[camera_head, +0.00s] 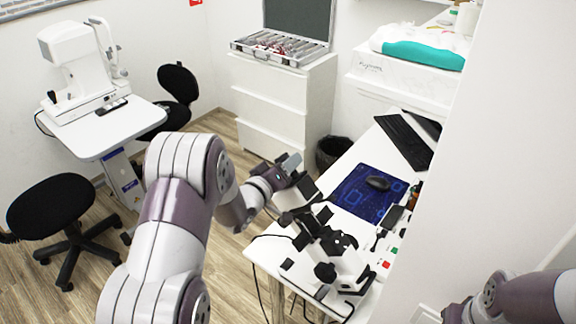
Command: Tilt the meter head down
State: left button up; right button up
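The meter (345,262) is a white and black desktop instrument with dark knobs, standing on the near part of the white desk (270,252). Its upper dark part leans up to the left, close under my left gripper. My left gripper (296,180) is at the meter's upper end, over the desk's left edge. Dark gripper parts and dark meter parts overlap there, so I cannot tell whether they touch or whether the fingers are open. My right arm shows at the lower right, but its gripper is not visible.
A blue mat (350,201) with a black mouse (377,183) and a keyboard (404,142) lie behind the meter. A white wall or panel (500,150) closes off the right. A black stool (50,205) and an instrument table (105,130) stand left. A bin (333,150) stands behind.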

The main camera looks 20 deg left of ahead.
pick_arm(q)
jog(key=shift+w+a+f, duration=0.1)
jog(key=shift+a+f, duration=0.05)
jog(key=shift+a, duration=0.1)
jog(key=shift+d, duration=0.1)
dwell(0.6)
jog(key=shift+s, duration=0.25)
jog(key=b+v, duration=0.2)
jog(key=v, duration=1)
jog(key=shift+s, duration=0.1)
